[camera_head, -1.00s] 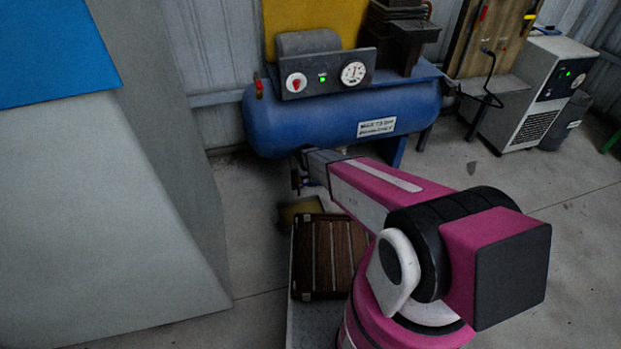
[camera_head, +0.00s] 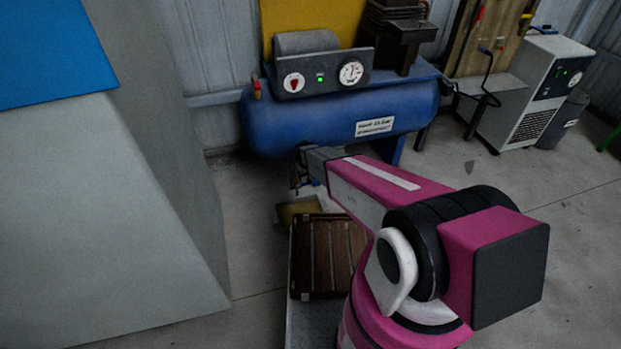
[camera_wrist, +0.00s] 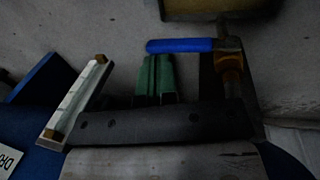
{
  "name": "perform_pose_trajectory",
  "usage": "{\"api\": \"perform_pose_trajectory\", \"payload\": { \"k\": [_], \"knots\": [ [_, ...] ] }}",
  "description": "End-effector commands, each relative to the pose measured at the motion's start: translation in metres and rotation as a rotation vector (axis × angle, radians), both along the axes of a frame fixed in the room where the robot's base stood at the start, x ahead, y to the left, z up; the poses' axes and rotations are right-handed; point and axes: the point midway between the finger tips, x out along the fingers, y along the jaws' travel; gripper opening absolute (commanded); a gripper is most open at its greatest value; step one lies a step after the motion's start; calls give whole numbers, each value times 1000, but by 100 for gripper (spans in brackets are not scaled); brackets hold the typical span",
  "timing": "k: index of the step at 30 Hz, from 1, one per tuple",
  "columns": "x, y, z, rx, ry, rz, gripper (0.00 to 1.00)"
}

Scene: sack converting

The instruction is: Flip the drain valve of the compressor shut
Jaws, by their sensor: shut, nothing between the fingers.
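The compressor (camera_head: 330,128) is a blue horizontal tank with a control panel on top, near the wall in the head view. In the wrist view, the drain valve has a brass body (camera_wrist: 230,68) and a blue lever (camera_wrist: 180,45). The lever lies level in the picture, pointing left from the brass body, across the pipe line. My gripper (camera_wrist: 156,62) shows as green fingers, shut and empty. Its tips are at the near side of the lever, close to its middle; I cannot tell whether they touch.
A silver bar with brass ends (camera_wrist: 75,105) stands left of my fingers. A yellowish tray (camera_head: 298,209) lies on the floor below the valve area, with a brown slatted case (camera_head: 325,258) nearer me. A large grey block (camera_head: 100,220) fills the left.

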Motion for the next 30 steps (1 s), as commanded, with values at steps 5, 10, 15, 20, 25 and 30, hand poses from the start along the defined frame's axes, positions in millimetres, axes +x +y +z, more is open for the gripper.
{"api": "perform_pose_trajectory", "payload": {
  "k": [5,10,15,20,25,30],
  "knots": [
    [-3,-5,21,0,-1,-2,0],
    [-5,-8,56,1,-2,-2,0],
    [-5,-8,91,1,-2,-2,0],
    [-4,-8,117,0,-1,-2,0],
    [-4,-8,133,0,0,-2,0],
    [-15,-22,149,10,2,-19,0]
  ]
}}
